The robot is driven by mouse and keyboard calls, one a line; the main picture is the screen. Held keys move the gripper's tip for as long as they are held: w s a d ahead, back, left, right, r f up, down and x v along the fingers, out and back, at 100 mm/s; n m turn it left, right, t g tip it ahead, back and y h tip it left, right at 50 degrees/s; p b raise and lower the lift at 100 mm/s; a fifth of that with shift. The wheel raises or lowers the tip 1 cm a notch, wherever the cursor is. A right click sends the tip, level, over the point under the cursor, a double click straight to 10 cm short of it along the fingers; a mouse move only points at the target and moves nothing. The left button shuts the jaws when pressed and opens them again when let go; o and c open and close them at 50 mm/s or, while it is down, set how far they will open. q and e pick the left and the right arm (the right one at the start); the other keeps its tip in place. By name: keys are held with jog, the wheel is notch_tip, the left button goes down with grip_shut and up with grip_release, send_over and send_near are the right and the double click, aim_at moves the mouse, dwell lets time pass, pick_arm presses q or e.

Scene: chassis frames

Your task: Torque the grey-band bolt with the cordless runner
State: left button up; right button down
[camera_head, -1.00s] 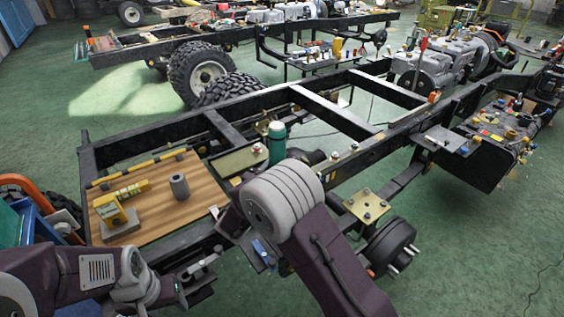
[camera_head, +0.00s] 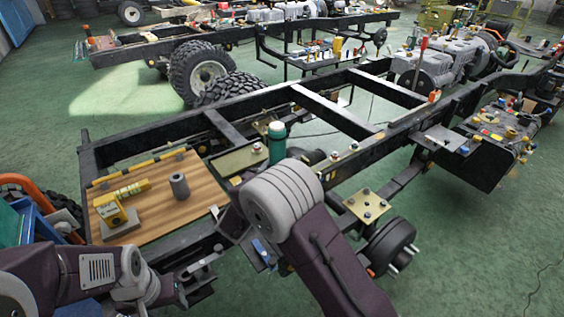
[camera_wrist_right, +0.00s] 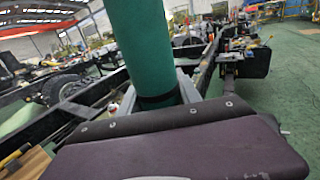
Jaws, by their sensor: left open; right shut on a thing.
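A teal cylinder with a dark band, which appears to be the cordless runner (camera_head: 277,142), stands upright beyond my right arm in the head view. It fills the upper middle of the right wrist view (camera_wrist_right: 147,45). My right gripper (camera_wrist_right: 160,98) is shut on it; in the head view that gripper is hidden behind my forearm. An olive plate (camera_head: 238,162) on the frame and a yellowish plate (camera_head: 367,207) with several bolts lie near it. Band colours are too small to tell, so I cannot pick out the grey-band bolt. My left gripper (camera_head: 203,274) is open and empty below the wooden board.
Black chassis rails (camera_head: 170,136) and crossmembers surround the work area. A hub (camera_head: 392,243) sits below the yellowish plate. Green floor is free at right.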

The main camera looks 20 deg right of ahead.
jog(key=shift+f+b, duration=1.2)
jog(key=shift+f, duration=0.3)
dwell(1.7)
jog(key=shift+s+f, duration=0.1)
jog(key=shift+f, duration=0.15)
dwell(0.6)
jog(key=shift+r+p, duration=0.15)
jog(key=shift+p, duration=0.15)
dwell(1.6)
jog(key=shift+r+p, duration=0.35)
jog(key=shift+r, duration=0.1)
jog(key=shift+r+p, duration=0.85)
jog(key=shift+r, duration=0.35)
